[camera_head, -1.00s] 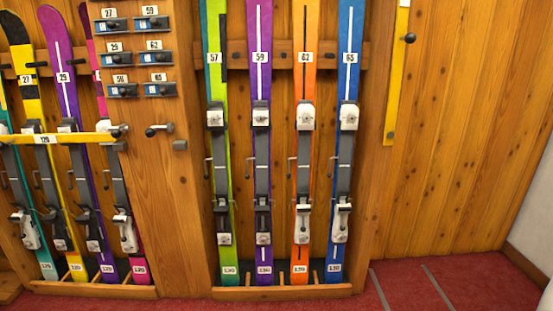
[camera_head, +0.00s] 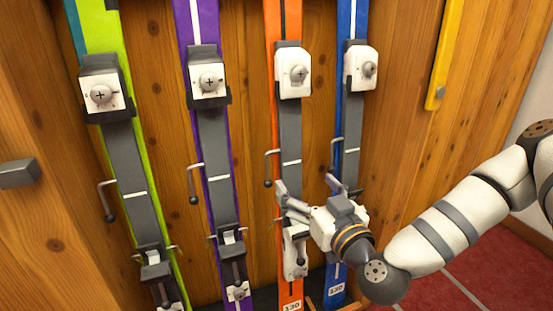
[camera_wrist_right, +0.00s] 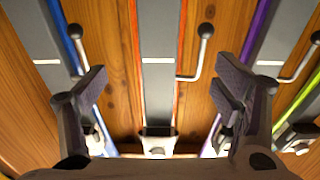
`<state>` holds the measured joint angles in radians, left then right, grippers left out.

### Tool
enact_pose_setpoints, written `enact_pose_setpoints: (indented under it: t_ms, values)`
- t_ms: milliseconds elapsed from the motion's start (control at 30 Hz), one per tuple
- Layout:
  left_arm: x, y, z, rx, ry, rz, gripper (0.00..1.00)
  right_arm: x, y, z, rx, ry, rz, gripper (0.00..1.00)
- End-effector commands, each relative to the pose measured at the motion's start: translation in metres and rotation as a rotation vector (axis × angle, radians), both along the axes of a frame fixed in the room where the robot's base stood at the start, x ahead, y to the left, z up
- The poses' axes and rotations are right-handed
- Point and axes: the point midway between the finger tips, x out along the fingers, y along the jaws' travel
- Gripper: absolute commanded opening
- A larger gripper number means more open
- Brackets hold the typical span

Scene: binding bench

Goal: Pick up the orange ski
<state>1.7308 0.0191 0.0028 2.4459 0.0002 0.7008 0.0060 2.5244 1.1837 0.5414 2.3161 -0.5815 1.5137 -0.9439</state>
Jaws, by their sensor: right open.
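The orange ski (camera_head: 290,125) stands upright in the rack between the purple and blue skis, with a grey binding plate and white binding parts. In the right wrist view, the orange ski (camera_wrist_right: 157,75) runs up the middle, its orange edges showing beside the grey plate. My right gripper (camera_head: 284,203) is open in front of its lower binding and hides part of it. In the wrist view, the fingers of my right gripper (camera_wrist_right: 160,88) are spread to either side of the orange ski; I see no contact. My left gripper is in neither view.
The blue ski (camera_head: 353,130) stands close to the right, partly behind my gripper. The purple ski (camera_head: 216,150) and green ski (camera_head: 127,160) stand to the left. Small levers (camera_head: 268,170) stick out between the skis. A yellow strip (camera_head: 447,55) hangs on the wall at right.

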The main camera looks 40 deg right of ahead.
Motion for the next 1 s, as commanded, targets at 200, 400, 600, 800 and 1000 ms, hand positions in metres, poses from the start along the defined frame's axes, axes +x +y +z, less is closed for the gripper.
enact_pose_setpoints:
  t_ms: [200,400,600,800,1000]
  values:
    - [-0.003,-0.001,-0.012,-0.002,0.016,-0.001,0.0,0.035,-0.008,-0.004,0.0,0.004,0.001,0.83]
    - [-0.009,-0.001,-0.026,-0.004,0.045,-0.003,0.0,0.07,-0.019,-0.005,0.0,0.006,0.002,0.83]
    - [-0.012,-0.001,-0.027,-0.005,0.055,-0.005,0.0,0.085,-0.022,0.0,0.002,0.004,0.004,0.83]
    - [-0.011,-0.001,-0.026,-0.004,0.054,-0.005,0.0,0.084,-0.022,0.001,0.002,0.004,0.004,0.67]
    - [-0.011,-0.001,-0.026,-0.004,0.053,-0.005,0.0,0.084,-0.022,0.001,0.002,0.005,0.004,0.21]
